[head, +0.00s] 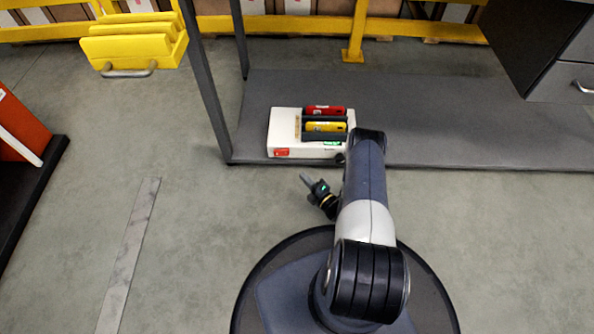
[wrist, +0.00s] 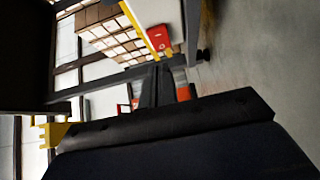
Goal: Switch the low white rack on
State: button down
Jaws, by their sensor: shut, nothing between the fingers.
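The low white rack (head: 284,123) sits on the dark grey lower shelf of a bench in the head view. It holds a red device (head: 324,111) and a yellow device (head: 325,127) in dark slots. A red patch (head: 282,152) shows low on its front left, and a green one (head: 332,143) on its front right. My arm hides part of its right end. My gripper (head: 304,178) is shut and empty, over the floor just in front of the rack and apart from it. Its fingers also show in the wrist view (wrist: 158,86). I cannot make out the rack there.
The grey shelf (head: 430,115) runs right, with a dark bench leg (head: 208,90) left of the rack. A dark drawer unit (head: 560,50) hangs at upper right.

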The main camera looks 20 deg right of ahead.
jog(key=shift+d+v, duration=0.15)
jog(key=shift+v, duration=0.55)
jog(key=shift+d+v, duration=0.15)
jog(key=shift+v, duration=0.55)
jog(key=shift+w, duration=0.15)
